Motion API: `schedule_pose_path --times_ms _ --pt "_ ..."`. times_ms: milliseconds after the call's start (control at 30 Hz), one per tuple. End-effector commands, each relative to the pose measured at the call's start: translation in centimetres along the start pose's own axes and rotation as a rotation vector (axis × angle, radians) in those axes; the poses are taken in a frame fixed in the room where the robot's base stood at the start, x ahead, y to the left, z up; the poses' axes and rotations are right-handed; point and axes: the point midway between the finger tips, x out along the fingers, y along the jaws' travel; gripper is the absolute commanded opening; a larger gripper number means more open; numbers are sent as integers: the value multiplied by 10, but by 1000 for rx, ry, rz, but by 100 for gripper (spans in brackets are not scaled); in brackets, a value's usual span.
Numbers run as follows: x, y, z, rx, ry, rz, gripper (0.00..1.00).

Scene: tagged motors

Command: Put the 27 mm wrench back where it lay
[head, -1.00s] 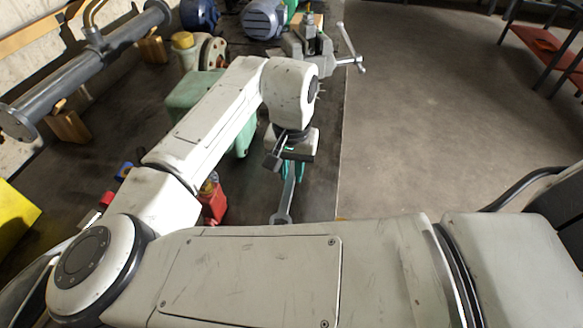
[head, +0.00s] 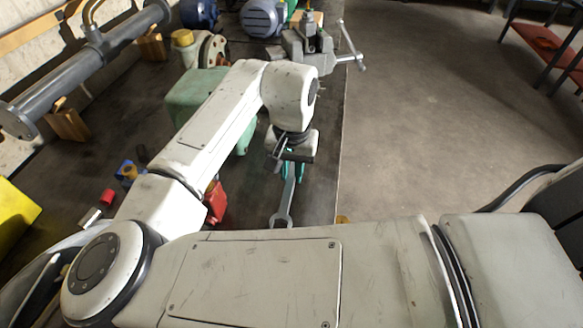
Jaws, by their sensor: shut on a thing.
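The wrench (head: 286,204) is a grey metal tool with its open end toward the bottom of the head view. My gripper (head: 291,172) is shut on the wrench's upper part, its teal-edged fingers on either side of the shaft. The wrench is over the dark bench top (head: 315,205) near its right edge. I cannot tell whether it touches the bench. Its far end is hidden by my gripper, and its size marking cannot be read.
A vise (head: 306,48) stands at the back by the bench edge. A green housing (head: 197,98) and a red part (head: 215,201) are left of my gripper. Blue motors (head: 264,18) stand at the back. A long grey pipe (head: 85,68) lies at left. My own arm covers the foreground.

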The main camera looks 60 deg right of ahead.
Motion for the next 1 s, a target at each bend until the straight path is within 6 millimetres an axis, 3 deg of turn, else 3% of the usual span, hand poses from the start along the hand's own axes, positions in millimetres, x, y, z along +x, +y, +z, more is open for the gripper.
schedule_pose_path --times_ms 433,467,700,767,1000 --pt "6 0 0 0 1 0 0" --pt "6 0 0 0 1 0 24" --pt "7 0 0 0 0 0 47" --pt "7 0 0 0 0 0 51" --pt "6 0 0 0 0 0 51"
